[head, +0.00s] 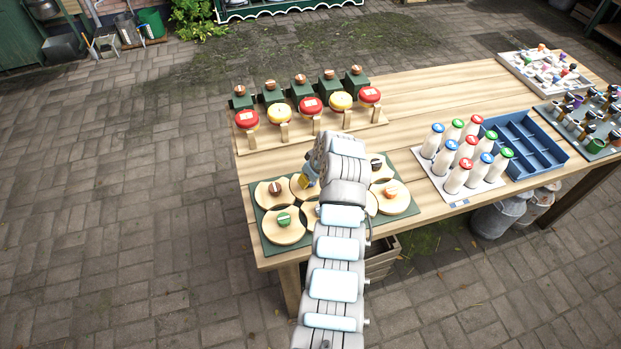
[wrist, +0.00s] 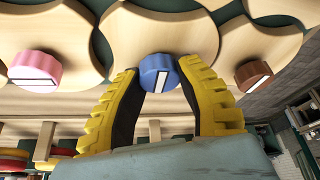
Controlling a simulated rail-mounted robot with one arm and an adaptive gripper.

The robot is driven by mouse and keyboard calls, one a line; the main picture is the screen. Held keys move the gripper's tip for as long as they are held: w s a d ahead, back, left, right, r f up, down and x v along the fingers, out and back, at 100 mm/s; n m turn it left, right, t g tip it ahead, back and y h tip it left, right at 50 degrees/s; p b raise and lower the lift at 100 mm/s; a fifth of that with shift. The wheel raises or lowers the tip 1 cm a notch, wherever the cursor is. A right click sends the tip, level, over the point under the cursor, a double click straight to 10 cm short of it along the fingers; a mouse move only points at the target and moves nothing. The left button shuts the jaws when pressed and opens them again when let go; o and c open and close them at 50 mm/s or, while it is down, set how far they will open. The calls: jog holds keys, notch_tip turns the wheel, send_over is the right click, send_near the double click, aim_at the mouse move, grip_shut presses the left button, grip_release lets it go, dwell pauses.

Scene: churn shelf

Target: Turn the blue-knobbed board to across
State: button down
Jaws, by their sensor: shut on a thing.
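In the wrist view, the blue knob (wrist: 153,78) sits on a round pale wooden board (wrist: 157,35). My gripper (wrist: 159,68) has its two yellow ribbed fingers on either side of the knob, shut on it. A white mark on the knob runs roughly up and down in that view. In the head view, my gripper (head: 306,181) is low over the left group of round boards, and my arm hides the blue knob.
A pink knob (wrist: 35,71) and a brown knob (wrist: 253,76) flank the blue one on neighbouring round boards. In the head view, the boards lie on a green mat (head: 262,238). Red and yellow rounds (head: 311,106) stand behind. Milk bottles (head: 459,176) and a blue crate (head: 540,165) stand right.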

jog(key=shift+f, duration=0.15)
jog(key=c, duration=0.6)
grip_release()
jog(key=shift+c, duration=0.2)
jog(key=shift+r, duration=0.25)
jog(key=v, duration=1.1)
jog(key=shift+s+r, duration=0.15)
jog(key=shift+r, duration=0.15)
jog(key=shift+d, duration=0.15)
